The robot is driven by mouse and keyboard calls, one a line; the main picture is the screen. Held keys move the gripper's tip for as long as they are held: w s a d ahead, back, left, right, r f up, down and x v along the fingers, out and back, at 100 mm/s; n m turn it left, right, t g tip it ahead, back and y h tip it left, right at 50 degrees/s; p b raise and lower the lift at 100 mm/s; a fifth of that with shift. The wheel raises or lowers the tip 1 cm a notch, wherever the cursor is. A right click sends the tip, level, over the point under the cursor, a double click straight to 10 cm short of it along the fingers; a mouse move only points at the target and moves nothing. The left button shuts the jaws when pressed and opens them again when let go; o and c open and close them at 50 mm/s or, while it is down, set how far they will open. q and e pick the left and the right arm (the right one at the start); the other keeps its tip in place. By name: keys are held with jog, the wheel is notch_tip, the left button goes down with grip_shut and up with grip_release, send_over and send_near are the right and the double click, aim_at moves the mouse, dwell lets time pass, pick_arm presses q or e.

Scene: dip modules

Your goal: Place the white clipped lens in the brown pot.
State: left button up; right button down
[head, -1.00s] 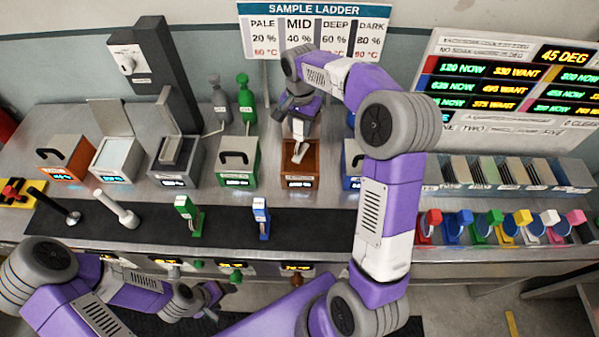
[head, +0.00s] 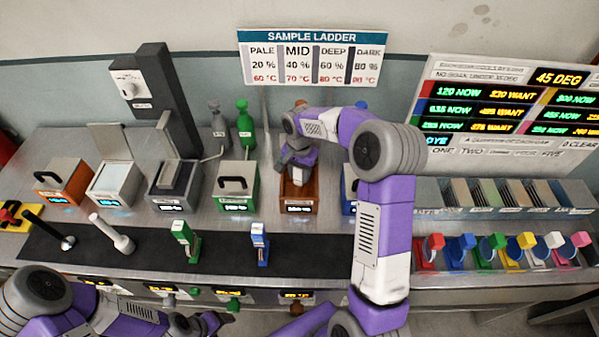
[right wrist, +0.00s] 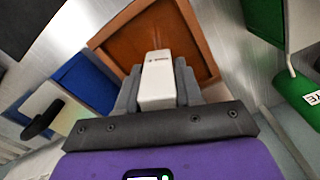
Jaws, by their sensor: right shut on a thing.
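My right gripper (head: 297,168) is down at the open brown pot (head: 299,204). In the right wrist view the right gripper (right wrist: 158,88) is shut on the white clip of the white clipped lens (right wrist: 157,75), pointing into the brown pot (right wrist: 205,30). The lower part of the lens is hidden, so I cannot tell whether it touches the bottom.
A green lidded pot (head: 238,187) stands left of the brown pot, and a blue pot (head: 349,188) stands close on its right, partly behind my arm. Small green (head: 185,240) and blue (head: 260,243) clipped pieces stand on the dark mat. A rack of coloured clips (head: 500,250) is at right.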

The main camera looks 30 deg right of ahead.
jog(key=shift+f, duration=0.2)
jog(key=c, duration=0.7)
grip_release()
jog(key=shift+c, duration=0.2)
jog(key=shift+r, duration=0.3)
notch_tip(320, 180, up, 12)
jog(key=shift+f+p, duration=0.1)
jog(key=shift+p, duration=0.65)
